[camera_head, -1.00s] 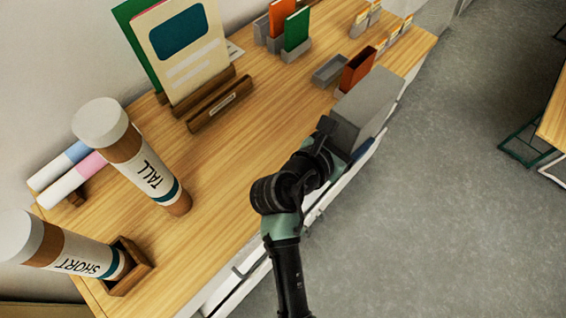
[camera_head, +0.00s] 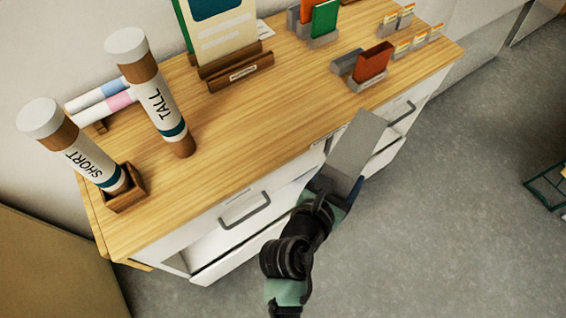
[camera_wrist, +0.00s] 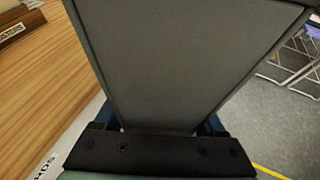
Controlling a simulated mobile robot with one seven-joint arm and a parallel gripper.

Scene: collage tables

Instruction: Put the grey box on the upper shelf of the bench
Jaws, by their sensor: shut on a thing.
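The grey box (camera_head: 355,142) is held at the end of my arm, in front of the bench's front edge in the head view. My gripper (camera_head: 335,185) is shut on it. In the wrist view the grey box (camera_wrist: 190,65) fills the middle, and the dark gripper body (camera_wrist: 155,150) shows below it; the fingertips are mostly hidden. The bench (camera_head: 240,130) has a wooden top and a white front with drawers. An open space shows below the left drawer; I cannot tell which part is the upper shelf.
A tube marked TALL (camera_head: 160,105) and a tube marked SHORT (camera_head: 80,155) stand at the bench's left end. A wooden card stand (camera_head: 240,72), a red card (camera_head: 373,62) and several small holders are farther along.

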